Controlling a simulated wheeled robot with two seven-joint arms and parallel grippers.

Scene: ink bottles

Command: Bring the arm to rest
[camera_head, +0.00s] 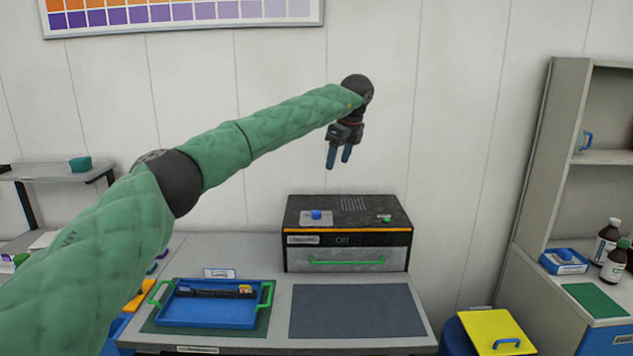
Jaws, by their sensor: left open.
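My left arm, in a green padded sleeve, reaches in from the left across the view. Its gripper (338,157) hangs with two blue fingers pointing down, apart and with nothing between them. It is in the air above the black and grey machine (347,258), in front of the white wall. The machine has a blue knob (316,215), a small green button, a display reading "Off" and a front drawer with a green handle (346,262). The drawer looks shut. My right gripper is not in view.
A blue tray (210,313) with green handles holds a dark long item on the table. A dark grey mat (356,311) lies bare to its right. A shelf unit (556,150) stands at right, with brown bottles (613,262) beside it. A yellow-lidded bin (495,332) stands below.

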